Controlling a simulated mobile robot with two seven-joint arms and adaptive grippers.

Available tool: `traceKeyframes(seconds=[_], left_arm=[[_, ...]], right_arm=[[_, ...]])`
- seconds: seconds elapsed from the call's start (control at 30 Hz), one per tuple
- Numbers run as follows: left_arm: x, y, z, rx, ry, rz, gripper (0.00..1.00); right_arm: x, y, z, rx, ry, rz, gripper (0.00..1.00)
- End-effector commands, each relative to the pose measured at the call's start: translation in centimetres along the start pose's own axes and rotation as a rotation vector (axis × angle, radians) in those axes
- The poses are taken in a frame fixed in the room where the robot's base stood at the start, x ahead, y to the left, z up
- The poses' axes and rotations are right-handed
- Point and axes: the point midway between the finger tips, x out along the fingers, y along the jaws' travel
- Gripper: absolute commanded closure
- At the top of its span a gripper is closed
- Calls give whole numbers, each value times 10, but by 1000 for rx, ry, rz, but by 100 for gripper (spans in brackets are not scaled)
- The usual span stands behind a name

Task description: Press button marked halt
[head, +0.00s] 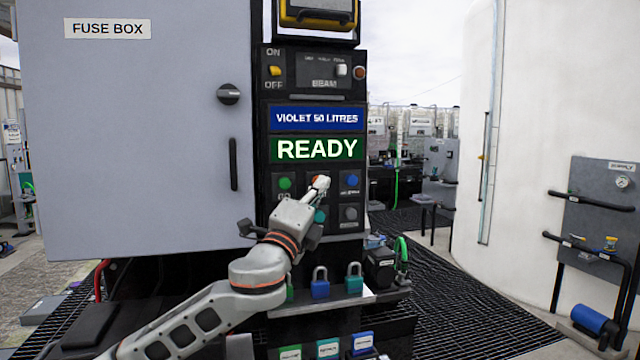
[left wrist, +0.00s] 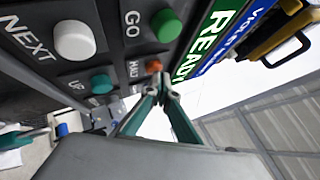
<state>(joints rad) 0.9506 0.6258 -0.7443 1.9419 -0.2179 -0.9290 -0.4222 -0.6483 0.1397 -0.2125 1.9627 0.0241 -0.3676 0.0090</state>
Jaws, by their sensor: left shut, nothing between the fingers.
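The halt button is orange-red and sits in the upper row of the black button panel. In the left wrist view the halt button (left wrist: 153,66) shows beside its HALT label, just beyond my fingertips. In the head view only a sliver of the halt button (head: 316,179) shows behind my left gripper (head: 321,184). The left gripper also shows in the left wrist view (left wrist: 161,84), shut and empty, its tips close to the button. I cannot tell whether they touch it. My right gripper is in neither view.
A green GO button (head: 285,184) is left of halt, a blue button (head: 352,180) right. Below are a teal button (head: 320,215) and a grey one (head: 351,213). A READY sign (head: 317,149) is above.

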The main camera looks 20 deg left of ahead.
Motion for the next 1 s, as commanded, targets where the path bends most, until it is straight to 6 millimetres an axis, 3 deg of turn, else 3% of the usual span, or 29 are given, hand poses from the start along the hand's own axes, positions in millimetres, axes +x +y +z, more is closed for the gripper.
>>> traceKeyframes(seconds=[1.0], left_arm=[[-14, -10, -9, 1, -2, 1, 100]], right_arm=[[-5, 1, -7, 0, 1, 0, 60]])
